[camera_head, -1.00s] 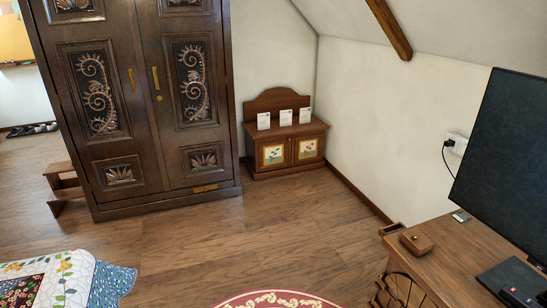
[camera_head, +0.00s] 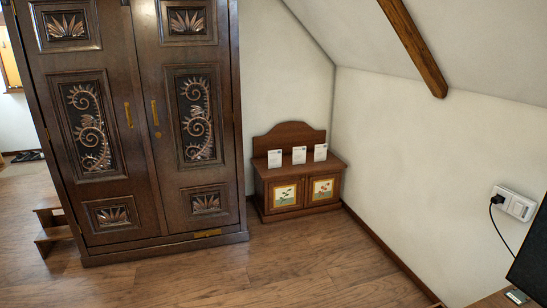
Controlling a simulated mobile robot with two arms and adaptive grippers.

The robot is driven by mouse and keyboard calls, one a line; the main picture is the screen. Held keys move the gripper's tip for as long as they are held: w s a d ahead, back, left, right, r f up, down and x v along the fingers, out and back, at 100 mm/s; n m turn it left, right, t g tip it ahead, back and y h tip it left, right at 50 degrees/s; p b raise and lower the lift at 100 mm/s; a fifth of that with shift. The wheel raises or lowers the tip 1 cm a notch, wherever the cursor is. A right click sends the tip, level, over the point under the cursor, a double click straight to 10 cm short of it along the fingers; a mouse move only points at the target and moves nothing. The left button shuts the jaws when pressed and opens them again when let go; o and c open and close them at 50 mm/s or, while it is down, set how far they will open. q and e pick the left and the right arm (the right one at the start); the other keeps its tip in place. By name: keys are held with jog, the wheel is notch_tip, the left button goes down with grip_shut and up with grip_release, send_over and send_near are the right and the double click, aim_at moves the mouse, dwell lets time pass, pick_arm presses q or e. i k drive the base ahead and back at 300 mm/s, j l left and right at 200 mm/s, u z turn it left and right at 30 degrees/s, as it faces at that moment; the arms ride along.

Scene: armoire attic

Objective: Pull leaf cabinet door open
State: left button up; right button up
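A tall dark wooden armoire with two carved doors stands at the left in the head view. Its left door (camera_head: 112,150) and right door (camera_head: 175,150) are shut. Both have scroll panels and fan-shaped leaf carvings. A brass handle (camera_head: 128,115) is on the left door and another brass handle (camera_head: 155,112) on the right door, close to the middle seam. To its right stands a low brown cabinet (camera_head: 262,205) with two small shut doors, a left one (camera_head: 286,195) and a right one (camera_head: 322,189), each with a painted plant panel. Neither gripper is in view.
Three white cards (camera_head: 299,155) stand on the low cabinet. Wooden steps (camera_head: 52,230) are left of the armoire. A desk corner and dark screen (camera_head: 535,255) are at the lower right. The wooden floor (camera_head: 290,270) in front is clear.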

aim_at(285, 194)
jog(key=i+z, duration=0.25)
jog(key=i, duration=2.25)
jog(key=i+u, duration=0.1)
jog(key=i, duration=0.35)
jog(key=i+l+u, duration=0.15)
jog(key=i, duration=0.3)
jog(key=i+l+u, duration=0.1)
jog(key=i, duration=0.35)
jog(key=i+l+u, duration=0.15)
jog(key=i, duration=0.25)
